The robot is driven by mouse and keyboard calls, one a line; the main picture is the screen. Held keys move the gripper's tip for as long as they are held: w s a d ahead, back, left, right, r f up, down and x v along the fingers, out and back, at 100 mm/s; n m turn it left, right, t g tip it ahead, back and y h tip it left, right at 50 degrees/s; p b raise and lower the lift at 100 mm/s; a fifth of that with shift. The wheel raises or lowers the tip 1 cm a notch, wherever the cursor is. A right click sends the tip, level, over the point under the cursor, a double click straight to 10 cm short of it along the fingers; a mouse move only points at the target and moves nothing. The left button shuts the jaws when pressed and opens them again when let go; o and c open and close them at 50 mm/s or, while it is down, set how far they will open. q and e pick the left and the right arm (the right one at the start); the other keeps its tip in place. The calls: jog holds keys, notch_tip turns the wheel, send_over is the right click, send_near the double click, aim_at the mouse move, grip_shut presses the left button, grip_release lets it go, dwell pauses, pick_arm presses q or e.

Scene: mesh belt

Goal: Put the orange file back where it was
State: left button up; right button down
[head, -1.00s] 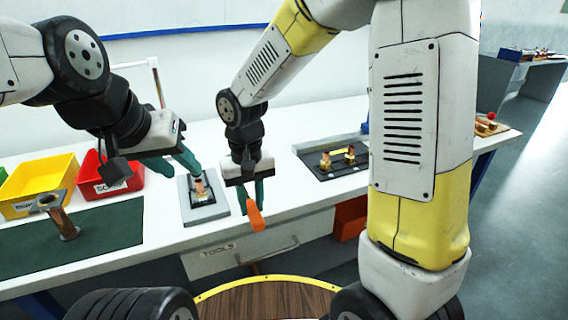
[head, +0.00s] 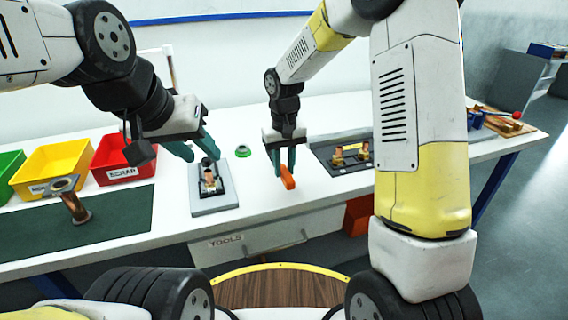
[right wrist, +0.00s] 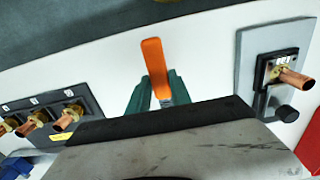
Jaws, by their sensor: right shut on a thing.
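The orange file (head: 287,178) hangs from my right gripper (head: 283,160), with its orange part pointing down over the white table, left of the dark fitting tray. My right gripper is shut on it. In the right wrist view the orange part (right wrist: 156,62) sticks out beyond the teal fingers (right wrist: 160,92); the rest is hidden by the gripper. I cannot tell whether it touches the table. My left gripper (head: 196,148) is open and empty, above and behind the grey plate with a copper fitting (head: 203,208).
A dark tray (head: 325,155) with brass fittings lies right of the file. A green ring (head: 243,151) lies behind. Red (head: 122,158), yellow (head: 50,165) and green bins stand left, near a green mat (head: 120,222). A drawer marked TOOLS (head: 250,243) is in the table front.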

jog(key=shift+w+d+f, duration=0.1)
jog(key=shift+w+d, duration=0.05)
jog(key=shift+w, duration=0.25)
jog(key=shift+f, duration=1.7)
jog(key=shift+s+f, duration=0.1)
jog(key=shift+f, duration=0.05)
jog(key=c, duration=1.2)
grip_release()
jog(key=shift+o, duration=0.2)
